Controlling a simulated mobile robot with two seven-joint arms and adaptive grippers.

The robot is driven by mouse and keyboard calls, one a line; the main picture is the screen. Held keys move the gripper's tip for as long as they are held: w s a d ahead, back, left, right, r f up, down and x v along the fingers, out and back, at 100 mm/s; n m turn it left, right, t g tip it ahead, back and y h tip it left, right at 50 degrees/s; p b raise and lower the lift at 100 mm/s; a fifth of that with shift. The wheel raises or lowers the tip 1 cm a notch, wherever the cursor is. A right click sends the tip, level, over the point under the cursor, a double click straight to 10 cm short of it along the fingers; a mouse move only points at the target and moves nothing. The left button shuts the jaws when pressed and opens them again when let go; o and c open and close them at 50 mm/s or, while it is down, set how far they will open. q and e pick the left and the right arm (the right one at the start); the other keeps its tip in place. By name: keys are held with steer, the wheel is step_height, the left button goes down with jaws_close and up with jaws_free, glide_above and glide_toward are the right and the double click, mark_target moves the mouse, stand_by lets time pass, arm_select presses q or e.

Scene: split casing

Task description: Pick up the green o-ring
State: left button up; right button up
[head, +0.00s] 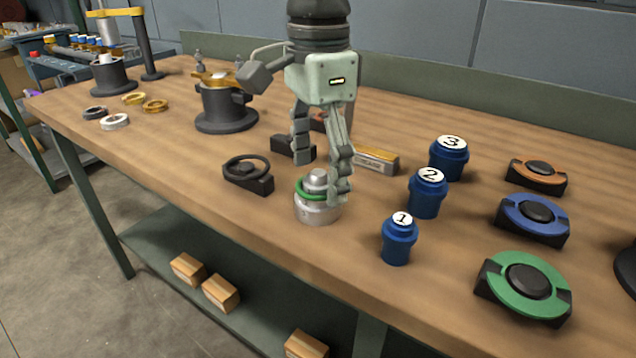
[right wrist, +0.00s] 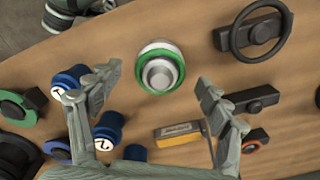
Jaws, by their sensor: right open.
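The green o-ring (head: 304,194) sits around a stepped silver metal part (head: 317,213) standing upright near the table's front edge. In the right wrist view, the green o-ring (right wrist: 161,43) shows as a green band around the round silver part (right wrist: 159,75). My right gripper (head: 322,178) is open above the part and points down, with one finger in front of its right side in the head view. In the right wrist view, the two fingertips (right wrist: 158,83) are apart, left and right of the part, with nothing between them held. My left gripper is not in view.
Blue numbered cups (head: 398,238) stand to the right, with green (head: 524,285), blue and orange ringed holders beyond. A black holder with a ring (head: 247,170) is to the left, and a yellow-and-silver block (head: 376,160) lies behind. Loose rings and a dark fixture (head: 226,110) stand further left.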

steer(key=shift+f, duration=0.25)
stand_by(0.3)
steer(key=c, duration=0.8)
